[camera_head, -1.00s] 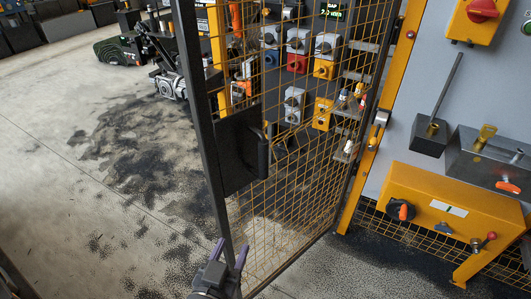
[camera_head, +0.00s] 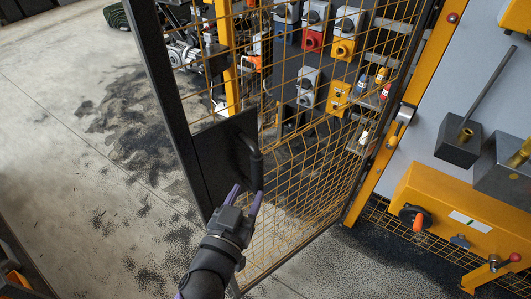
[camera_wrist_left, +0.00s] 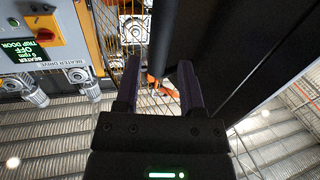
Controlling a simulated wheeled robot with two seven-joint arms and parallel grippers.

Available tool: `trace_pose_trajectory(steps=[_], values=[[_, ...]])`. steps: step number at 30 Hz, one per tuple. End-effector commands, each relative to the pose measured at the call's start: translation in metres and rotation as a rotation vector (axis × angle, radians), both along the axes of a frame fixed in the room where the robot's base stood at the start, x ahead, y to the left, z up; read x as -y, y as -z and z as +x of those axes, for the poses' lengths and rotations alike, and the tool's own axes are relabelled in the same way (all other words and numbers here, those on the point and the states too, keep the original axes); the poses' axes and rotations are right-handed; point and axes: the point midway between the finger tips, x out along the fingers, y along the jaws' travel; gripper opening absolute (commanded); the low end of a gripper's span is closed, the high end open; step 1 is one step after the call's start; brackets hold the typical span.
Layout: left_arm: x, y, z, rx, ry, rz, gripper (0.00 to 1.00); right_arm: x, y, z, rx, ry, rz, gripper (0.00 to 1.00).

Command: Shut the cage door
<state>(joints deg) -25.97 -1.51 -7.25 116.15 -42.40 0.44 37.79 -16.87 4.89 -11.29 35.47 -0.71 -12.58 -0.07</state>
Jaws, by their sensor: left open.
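The cage door (camera_head: 163,85), yellow wire mesh in a dark frame, stands open, swung out from the yellow post (camera_head: 385,150) on its right. A black plate (camera_head: 215,160) on its free edge carries a black bar handle (camera_head: 256,165). My left gripper (camera_head: 246,192) is open, with purple fingers pointing up at the lower end of the handle. In the left wrist view, the dark handle bar (camera_wrist_left: 159,45) lies ahead between the open fingers (camera_wrist_left: 160,85); contact cannot be told. My right gripper is out of view.
Switch boxes (camera_head: 313,35) sit on a dark panel behind the mesh. A yellow box with an orange-handled switch (camera_head: 455,215) and grey boxes (camera_head: 458,142) are on the wall at right.

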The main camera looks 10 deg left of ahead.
Motion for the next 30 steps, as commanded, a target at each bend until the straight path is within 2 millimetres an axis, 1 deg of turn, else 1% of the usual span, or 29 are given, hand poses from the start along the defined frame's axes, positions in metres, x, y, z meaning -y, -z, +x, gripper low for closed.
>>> trace_pose_trajectory(steps=[1,3,6,9,12,16,23,24,26,27,29,30], values=[[0.001,-0.003,0.012,0.005,0.000,0.001,0.51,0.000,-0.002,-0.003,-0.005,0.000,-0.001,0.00],[0.003,-0.002,0.028,0.004,0.001,0.001,0.51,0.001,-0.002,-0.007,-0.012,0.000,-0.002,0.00],[0.005,-0.001,0.048,0.003,0.001,0.001,0.51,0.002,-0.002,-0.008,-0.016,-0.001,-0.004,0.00],[0.007,-0.001,0.064,0.002,-0.001,0.002,0.51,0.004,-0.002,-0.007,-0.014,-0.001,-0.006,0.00],[0.008,-0.001,0.075,0.001,0.000,0.000,0.51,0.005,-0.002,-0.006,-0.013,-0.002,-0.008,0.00],[0.009,0.000,0.083,0.000,0.000,0.001,0.51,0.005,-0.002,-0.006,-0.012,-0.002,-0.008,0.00],[0.009,0.000,0.084,0.000,0.000,0.000,0.51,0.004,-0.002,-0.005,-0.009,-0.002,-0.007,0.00],[0.009,0.000,0.084,0.000,0.000,0.000,0.47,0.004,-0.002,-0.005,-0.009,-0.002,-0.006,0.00],[0.009,0.000,0.084,0.000,0.000,0.000,0.34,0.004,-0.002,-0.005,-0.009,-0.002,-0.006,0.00],[0.009,0.000,0.084,0.000,0.000,0.000,0.25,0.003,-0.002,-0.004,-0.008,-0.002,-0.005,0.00],[0.009,0.000,0.083,0.000,0.000,0.000,0.13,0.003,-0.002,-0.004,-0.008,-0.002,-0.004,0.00],[0.009,0.000,0.083,0.000,0.000,0.000,0.04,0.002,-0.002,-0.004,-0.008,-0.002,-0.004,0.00]])
